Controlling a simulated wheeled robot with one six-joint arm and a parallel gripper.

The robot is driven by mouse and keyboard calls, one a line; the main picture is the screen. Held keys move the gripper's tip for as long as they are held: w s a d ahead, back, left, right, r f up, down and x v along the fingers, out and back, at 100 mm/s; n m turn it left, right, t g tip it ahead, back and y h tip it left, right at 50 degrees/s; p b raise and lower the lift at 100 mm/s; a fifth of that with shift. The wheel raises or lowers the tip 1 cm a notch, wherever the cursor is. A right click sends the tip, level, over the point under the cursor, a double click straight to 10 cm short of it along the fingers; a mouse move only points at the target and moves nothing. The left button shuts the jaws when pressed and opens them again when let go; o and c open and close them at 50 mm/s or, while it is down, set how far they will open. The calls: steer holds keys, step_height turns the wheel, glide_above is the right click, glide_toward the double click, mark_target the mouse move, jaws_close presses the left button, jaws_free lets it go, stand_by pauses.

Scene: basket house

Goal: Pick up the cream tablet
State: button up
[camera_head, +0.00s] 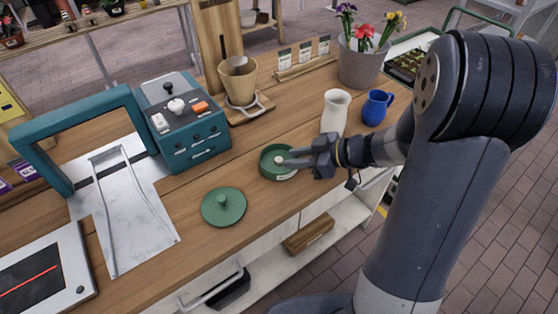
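A small round green tin (265,169) stands without a lid on the wooden counter. A small cream spot, seemingly the cream tablet (279,159), shows inside it, right by my fingertips. My gripper (287,159) reaches in from the right, its fingers over the tin. The fingers partly cover the tin's inside. I cannot tell whether they touch the tablet or how far apart they are.
A green knobbed lid (223,208) lies left of the tin. A white vase (334,114) and blue mug (376,107) stand behind my gripper. A teal control box (183,130) and coffee dripper (238,82) stand further back. The counter's front edge is close to the tin.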

mark_target(278, 159)
steer(key=x, duration=0.3)
steer(key=shift+a+f, duration=0.1)
steer(key=shift+a, duration=0.1)
jaws_close()
